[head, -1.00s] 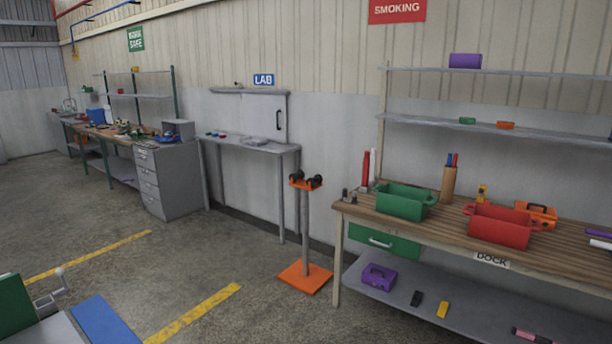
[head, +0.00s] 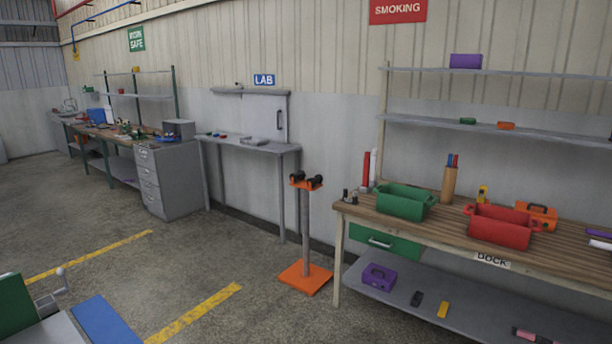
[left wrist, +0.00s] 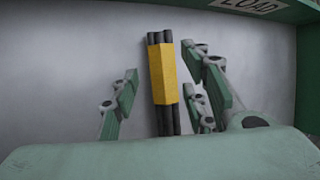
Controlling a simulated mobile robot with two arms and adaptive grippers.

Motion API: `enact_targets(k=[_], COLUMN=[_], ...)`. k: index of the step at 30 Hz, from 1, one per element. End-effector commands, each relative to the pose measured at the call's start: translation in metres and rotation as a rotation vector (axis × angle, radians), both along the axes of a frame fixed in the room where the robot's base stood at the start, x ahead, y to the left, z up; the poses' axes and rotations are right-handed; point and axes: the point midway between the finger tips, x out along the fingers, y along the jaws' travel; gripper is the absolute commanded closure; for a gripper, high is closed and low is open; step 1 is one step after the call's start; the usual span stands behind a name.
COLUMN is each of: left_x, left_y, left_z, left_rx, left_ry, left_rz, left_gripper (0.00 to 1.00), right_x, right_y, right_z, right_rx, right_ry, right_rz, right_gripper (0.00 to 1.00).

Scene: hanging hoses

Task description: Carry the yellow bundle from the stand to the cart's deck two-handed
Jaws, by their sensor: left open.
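In the left wrist view, the yellow bundle (left wrist: 163,85), several dark rods in a yellow sleeve, lies against a plain grey surface (left wrist: 65,60). My left gripper (left wrist: 159,72) is open, with green fingers on both sides of the bundle and visible gaps to the sleeve. My right gripper is in neither view.
A green panel (head: 14,305) and grey surface (head: 52,332) show at the head view's lower left, beside a blue floor patch (head: 105,322). A wooden bench (head: 450,222) with green and red bins stands right of the stand. The middle floor is clear.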

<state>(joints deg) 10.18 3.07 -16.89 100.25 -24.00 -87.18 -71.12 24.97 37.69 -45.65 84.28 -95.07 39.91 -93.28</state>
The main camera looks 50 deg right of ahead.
Motion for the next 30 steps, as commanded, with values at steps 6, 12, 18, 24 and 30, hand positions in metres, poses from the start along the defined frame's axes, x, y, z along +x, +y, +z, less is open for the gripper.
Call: enact_targets(k=[6, 12, 18, 24, 30], left_x=[0.0001, 0.0001, -0.0002, 0.0, 0.0003], left_y=[0.0001, 0.0002, 0.0002, 0.0002, 0.0002], left_z=[-0.0002, -0.0001, -0.0007, -0.0004, 0.0017], left_rx=[0.0, 0.0, 0.0, 0.0, 0.0], left_ry=[0.0, 0.0, 0.001, 0.001, -0.001], left_rz=[0.0, 0.0, 0.0, 0.0, 0.0], left_gripper=[0.38, 0.38, 0.38, 0.38, 0.38], right_x=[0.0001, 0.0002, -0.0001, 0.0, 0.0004], right_y=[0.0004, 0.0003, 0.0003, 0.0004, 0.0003], right_z=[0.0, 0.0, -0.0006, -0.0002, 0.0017], right_rx=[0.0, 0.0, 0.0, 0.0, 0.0], right_ry=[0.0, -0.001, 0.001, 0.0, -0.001], right_rz=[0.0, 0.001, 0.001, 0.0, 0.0], right_gripper=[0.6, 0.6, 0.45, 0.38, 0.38])
